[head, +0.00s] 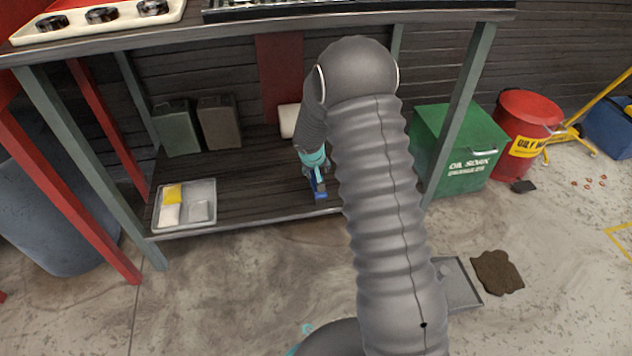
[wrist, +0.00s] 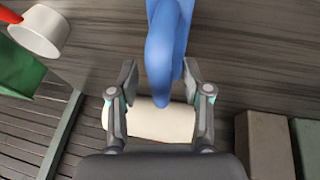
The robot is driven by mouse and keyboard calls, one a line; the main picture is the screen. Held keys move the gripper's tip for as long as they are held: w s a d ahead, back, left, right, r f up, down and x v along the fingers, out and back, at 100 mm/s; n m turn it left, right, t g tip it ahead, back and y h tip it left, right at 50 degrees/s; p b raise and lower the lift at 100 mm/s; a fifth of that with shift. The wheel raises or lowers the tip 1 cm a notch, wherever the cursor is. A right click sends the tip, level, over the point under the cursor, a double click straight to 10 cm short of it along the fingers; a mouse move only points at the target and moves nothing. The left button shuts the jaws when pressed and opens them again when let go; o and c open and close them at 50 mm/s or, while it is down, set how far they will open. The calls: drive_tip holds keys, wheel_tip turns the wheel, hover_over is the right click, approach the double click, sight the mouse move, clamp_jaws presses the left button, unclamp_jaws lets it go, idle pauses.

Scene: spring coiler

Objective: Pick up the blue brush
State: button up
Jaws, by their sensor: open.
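The blue brush (head: 319,188) is on the lower wooden shelf under the workbench, near the shelf's front edge. In the wrist view its blue body (wrist: 165,48) fills the top middle, and its far end is cut off by the frame. My gripper (wrist: 158,75) is open, with one finger on each side of the brush's near end. Gaps show between the fingers and the brush. In the head view my gripper (head: 314,172) is just behind the brush, and my arm hides part of the shelf.
A tray (head: 157,221) with yellow and pale items is at the shelf's left. Dark canisters (head: 220,122) stand behind it. A cream object (head: 288,120) lies at the back. A green bin (head: 455,150) and red drum (head: 522,125) stand right. Bench legs (head: 462,105) flank the shelf.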

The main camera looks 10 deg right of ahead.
clamp_jaws()
drive_tip(key=shift+r, duration=0.15)
